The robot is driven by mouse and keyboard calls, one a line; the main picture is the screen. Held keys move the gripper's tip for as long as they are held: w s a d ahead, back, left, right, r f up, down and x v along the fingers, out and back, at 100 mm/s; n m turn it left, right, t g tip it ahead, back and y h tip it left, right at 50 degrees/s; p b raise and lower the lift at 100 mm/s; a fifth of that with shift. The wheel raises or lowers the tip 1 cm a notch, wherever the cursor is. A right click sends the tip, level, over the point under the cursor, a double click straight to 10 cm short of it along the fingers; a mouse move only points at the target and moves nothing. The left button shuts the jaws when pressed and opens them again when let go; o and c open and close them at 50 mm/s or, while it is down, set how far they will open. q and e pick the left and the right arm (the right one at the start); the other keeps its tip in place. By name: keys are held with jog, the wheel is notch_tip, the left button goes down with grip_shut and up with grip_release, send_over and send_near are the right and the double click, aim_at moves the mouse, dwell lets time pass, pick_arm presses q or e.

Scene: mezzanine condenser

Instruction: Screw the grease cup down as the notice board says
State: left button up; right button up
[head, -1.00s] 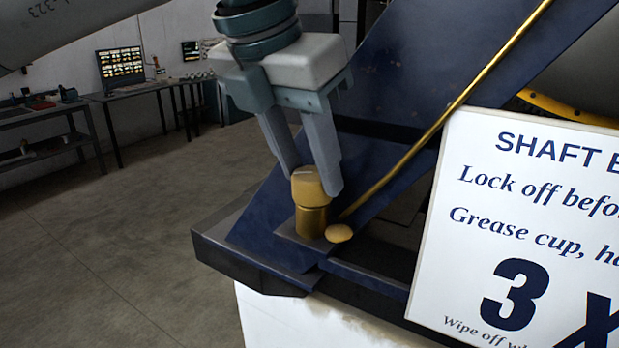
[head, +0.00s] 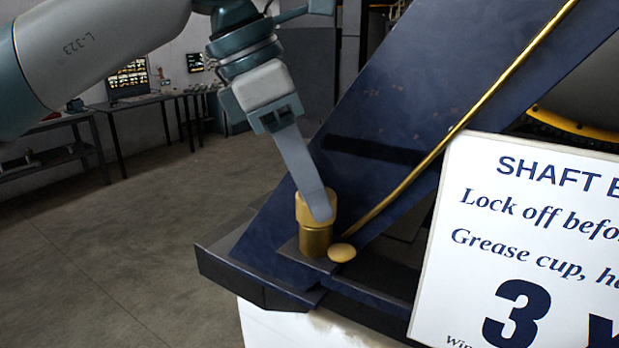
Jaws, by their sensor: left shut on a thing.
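The brass grease cup (head: 316,240) stands upright on a small ledge of the dark blue frame, with its lighter knurled cap (head: 302,209) on top. My left gripper (head: 317,207) reaches down from the upper left and is shut on the cap. One finger lies across the front of the cap; the other is hidden behind it. The white notice board (head: 530,250) at the right reads "SHAFT B…", "Lock off befo…", "Grease cup, ha…" and a large "3" with part of an "x"; its right side and bottom are cut off. My right gripper is not in view.
A thin brass pipe (head: 460,122) runs up the blue frame (head: 400,95) from near the cup. A round tan blob (head: 342,252) sits beside the cup's base. Benches (head: 140,101) stand far back left; the floor (head: 130,240) between is clear.

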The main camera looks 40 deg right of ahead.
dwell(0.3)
pick_arm(q)
jog(key=o, duration=1.1)
jog(key=shift+c, duration=0.2)
jog(key=shift+r, duration=0.1)
jog(key=shift+n, duration=0.3)
